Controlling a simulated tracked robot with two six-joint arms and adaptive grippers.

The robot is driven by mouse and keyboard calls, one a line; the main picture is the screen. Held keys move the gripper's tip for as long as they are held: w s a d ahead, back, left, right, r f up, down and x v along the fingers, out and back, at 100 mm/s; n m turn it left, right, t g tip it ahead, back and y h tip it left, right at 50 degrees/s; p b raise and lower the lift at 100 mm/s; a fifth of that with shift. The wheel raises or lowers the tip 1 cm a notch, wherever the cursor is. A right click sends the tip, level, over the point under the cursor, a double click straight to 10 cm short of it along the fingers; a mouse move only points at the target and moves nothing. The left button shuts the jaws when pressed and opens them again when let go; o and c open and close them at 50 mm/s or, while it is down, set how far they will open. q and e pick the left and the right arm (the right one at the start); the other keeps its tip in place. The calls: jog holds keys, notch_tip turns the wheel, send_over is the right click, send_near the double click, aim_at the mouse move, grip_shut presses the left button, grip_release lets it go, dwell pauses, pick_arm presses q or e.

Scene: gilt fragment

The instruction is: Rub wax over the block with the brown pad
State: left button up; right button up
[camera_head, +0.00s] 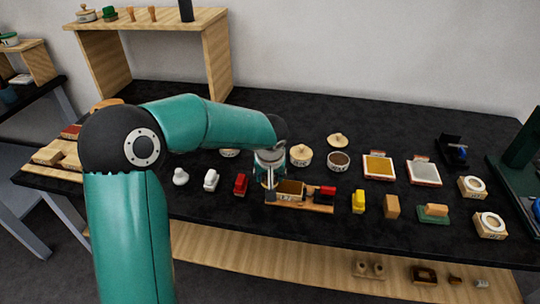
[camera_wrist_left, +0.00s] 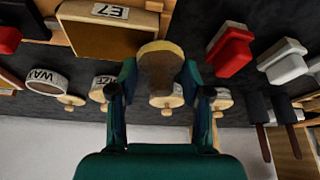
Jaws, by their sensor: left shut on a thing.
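My left gripper (camera_head: 270,184) points down at the left end of the block (camera_head: 291,188), which sits on a wooden board (camera_head: 318,207). In the left wrist view the gripper (camera_wrist_left: 158,78) is shut on the brown pad (camera_wrist_left: 160,68), a round piece with a tan rim. The block with its E7 label (camera_wrist_left: 98,38) is just beside the pad there; I cannot tell whether they touch. The open wax tin (camera_head: 338,160) stands behind the board, and its WAX label shows in the left wrist view (camera_wrist_left: 46,80). My right gripper is out of view.
A red piece (camera_head: 240,184) and white piece (camera_head: 211,180) stand left of the board. A yellow piece (camera_head: 358,201) and wooden block (camera_head: 392,206) stand right. Two trays (camera_head: 378,166) (camera_head: 423,172) lie back right.

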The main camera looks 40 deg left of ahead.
pick_arm(q)
notch_tip(320, 180, up, 2)
jog(key=shift+r, duration=0.1)
jog(key=shift+w+d+r+p, duration=0.1)
jog(key=shift+w+r+p, duration=0.1)
jog(key=shift+r+p, duration=1.6)
jog(key=shift+r, duration=1)
